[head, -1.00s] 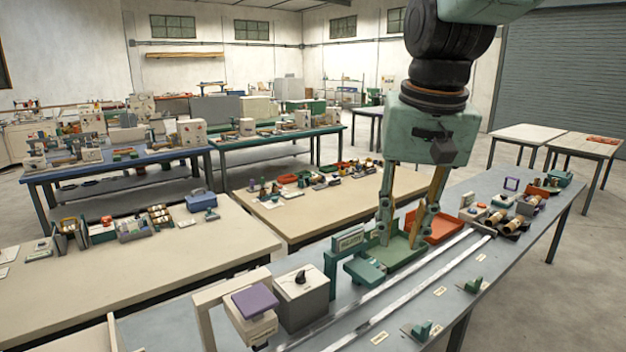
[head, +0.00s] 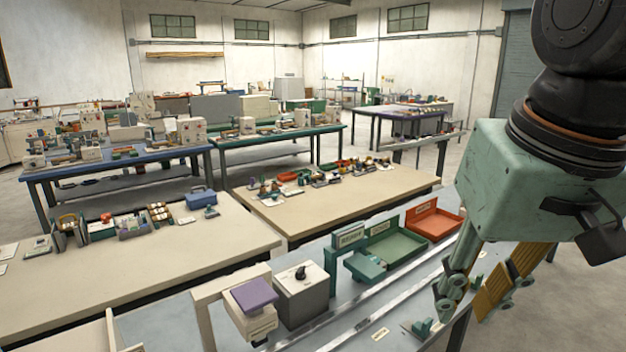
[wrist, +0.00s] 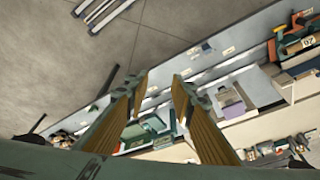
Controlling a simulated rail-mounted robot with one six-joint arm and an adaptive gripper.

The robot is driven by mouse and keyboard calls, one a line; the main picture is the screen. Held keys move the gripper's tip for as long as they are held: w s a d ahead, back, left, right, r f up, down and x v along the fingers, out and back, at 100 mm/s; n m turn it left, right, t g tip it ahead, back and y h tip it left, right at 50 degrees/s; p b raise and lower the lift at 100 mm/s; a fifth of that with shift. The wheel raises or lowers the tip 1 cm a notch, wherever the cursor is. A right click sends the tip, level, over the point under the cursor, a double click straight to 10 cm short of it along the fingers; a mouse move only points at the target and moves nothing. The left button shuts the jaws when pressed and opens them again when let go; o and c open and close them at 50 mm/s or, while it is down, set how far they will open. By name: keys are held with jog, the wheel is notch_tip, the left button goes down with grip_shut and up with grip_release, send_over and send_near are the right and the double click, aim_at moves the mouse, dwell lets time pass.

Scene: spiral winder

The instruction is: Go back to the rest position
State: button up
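My gripper (head: 482,300) hangs at the right side of the head view, at the near edge of the grey-blue bench (head: 355,307). Its two fingers stand apart with nothing between them. The wrist view also shows the gripper (wrist: 159,80) with its fingers spread and empty, above the bench and the floor. My arm hides the right end of the bench in the head view.
On the bench stand a green tray (head: 398,250), an orange tray (head: 432,222), a grey box with a knob (head: 302,296) and a purple-topped device (head: 254,297). Metal rails (head: 375,307) run along the bench. Beige tables (head: 350,205) stand behind. Grey floor lies free at the right.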

jog(key=s+d+f, duration=0.1)
jog(key=s+f, duration=0.3)
jog(key=s, duration=0.4)
jog(key=shift+s+n+t+b, duration=0.3)
jog(key=shift+s+b, duration=0.05)
jog(key=shift+b, duration=0.05)
